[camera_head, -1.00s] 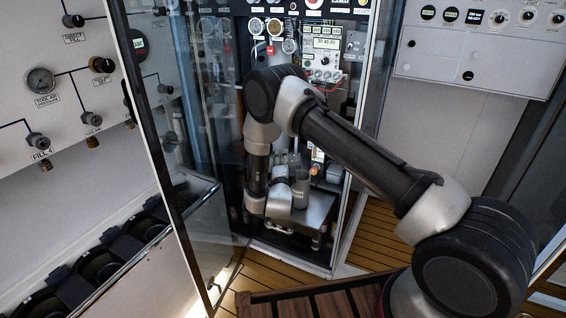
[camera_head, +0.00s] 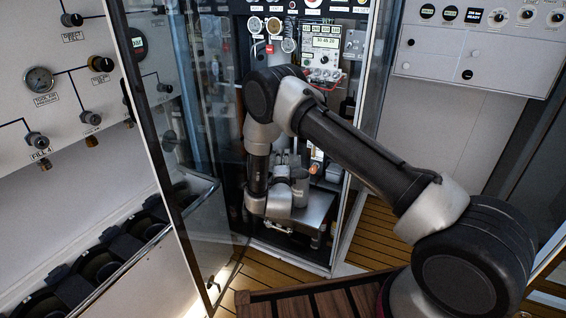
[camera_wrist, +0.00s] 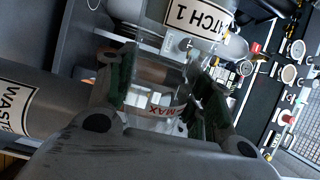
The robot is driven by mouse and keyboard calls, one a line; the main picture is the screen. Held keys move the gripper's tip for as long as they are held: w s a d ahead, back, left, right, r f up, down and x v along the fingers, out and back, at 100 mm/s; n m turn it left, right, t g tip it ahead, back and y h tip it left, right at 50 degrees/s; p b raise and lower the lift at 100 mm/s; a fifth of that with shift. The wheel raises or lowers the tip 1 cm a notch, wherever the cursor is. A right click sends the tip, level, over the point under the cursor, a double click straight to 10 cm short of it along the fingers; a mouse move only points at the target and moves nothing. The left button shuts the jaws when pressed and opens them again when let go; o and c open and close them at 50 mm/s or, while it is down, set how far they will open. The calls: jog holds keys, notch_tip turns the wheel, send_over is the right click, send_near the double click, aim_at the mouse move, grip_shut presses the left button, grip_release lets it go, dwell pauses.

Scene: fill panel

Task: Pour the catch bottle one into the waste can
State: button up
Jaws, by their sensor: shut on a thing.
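In the wrist view my gripper (camera_wrist: 158,88) is shut on a clear bottle (camera_wrist: 155,106) with a red MAX mark, one finger on each side. A white label ending in "ATCH 1" (camera_wrist: 202,14) shows just beyond it; I cannot tell whether it is on this bottle. The waste can (camera_wrist: 45,108), a grey cylinder with a white WASTE label, lies at the left of the wrist view, apart from the bottle. The bottle's contents are unclear. In the head view my wrist largely hides the gripper and bottle.
In the head view a glass door (camera_head: 180,150) stands at left of the cabinet. A metal shelf (camera_head: 318,210) is below my wrist. Gauges (camera_head: 273,26) and an instrument box (camera_head: 324,50) are above. A panel with valves (camera_head: 60,60) is at the left.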

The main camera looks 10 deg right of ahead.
jog(key=shift+d+m, duration=0.1)
jog(key=shift+m, duration=0.3)
jog(key=shift+d+r+m, duration=0.1)
jog(key=shift+r+m, duration=0.15)
jog(key=shift+m, duration=0.15)
dwell(0.4)
jog(key=shift+f+n, duration=0.3)
jog(key=shift+n, duration=0.3)
jog(key=shift+a+r+n, duration=0.3)
jog(key=shift+n, duration=0.7)
